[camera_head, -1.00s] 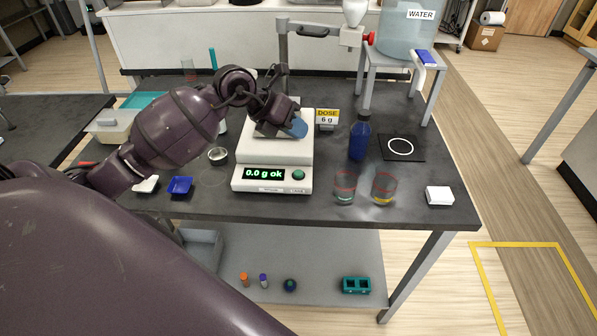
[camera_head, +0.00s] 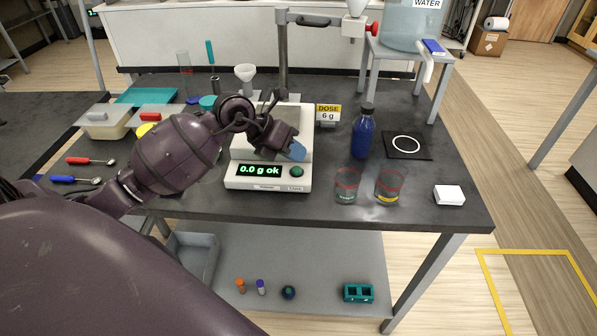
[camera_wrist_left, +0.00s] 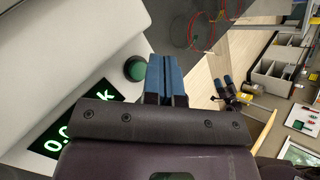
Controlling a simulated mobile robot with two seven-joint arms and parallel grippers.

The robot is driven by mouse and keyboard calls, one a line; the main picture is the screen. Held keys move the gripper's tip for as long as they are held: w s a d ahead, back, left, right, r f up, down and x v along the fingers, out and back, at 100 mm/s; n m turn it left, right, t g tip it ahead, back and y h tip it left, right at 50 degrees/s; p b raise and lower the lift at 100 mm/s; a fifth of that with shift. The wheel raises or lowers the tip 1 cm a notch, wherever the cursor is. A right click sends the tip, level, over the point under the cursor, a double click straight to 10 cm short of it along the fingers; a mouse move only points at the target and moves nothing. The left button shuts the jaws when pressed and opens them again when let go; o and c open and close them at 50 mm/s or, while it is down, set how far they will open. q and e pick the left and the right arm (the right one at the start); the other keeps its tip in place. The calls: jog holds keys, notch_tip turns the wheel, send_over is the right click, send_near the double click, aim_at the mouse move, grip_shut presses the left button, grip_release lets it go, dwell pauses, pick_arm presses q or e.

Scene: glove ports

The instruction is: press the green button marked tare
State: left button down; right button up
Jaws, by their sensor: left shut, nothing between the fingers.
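The green button (camera_head: 295,179) is round and sits on the sloping front panel of a white scale (camera_head: 240,153), to the right of its lit display (camera_head: 260,170), which reads "0.0 g ok". In the left wrist view the button (camera_wrist_left: 134,68) shows just left of the fingertips. Any lettering by it is too small to read. My left gripper (camera_head: 297,151) has blue fingertips and is shut and empty. It hangs over the scale's front right part, behind and above the button, and appears apart from it.
Two glass beakers (camera_head: 346,185) and a blue bottle (camera_head: 362,137) stand right of the scale. A white box (camera_head: 449,195) lies near the right edge. My left arm hides part of the bench's left side.

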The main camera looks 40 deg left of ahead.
pick_arm(q)
jog(key=shift+f, duration=0.2)
pick_arm(e)
jog(key=shift+r, duration=0.15)
jog(key=shift+s+f, duration=0.3)
jog(key=shift+s, duration=0.05)
jog(key=shift+w+r, duration=0.2)
jog(key=shift+w, duration=0.2)
dwell(0.4)
jog(key=shift+s+f, duration=0.2)
jog(key=shift+s, duration=0.15)
pick_arm(q)
jog(key=shift+f, duration=0.15)
jog(key=shift+f, duration=0.3)
pick_arm(e)
jog(key=shift+s+f, duration=0.1)
jog(key=shift+f, duration=0.05)
jog(key=shift+w, duration=0.35)
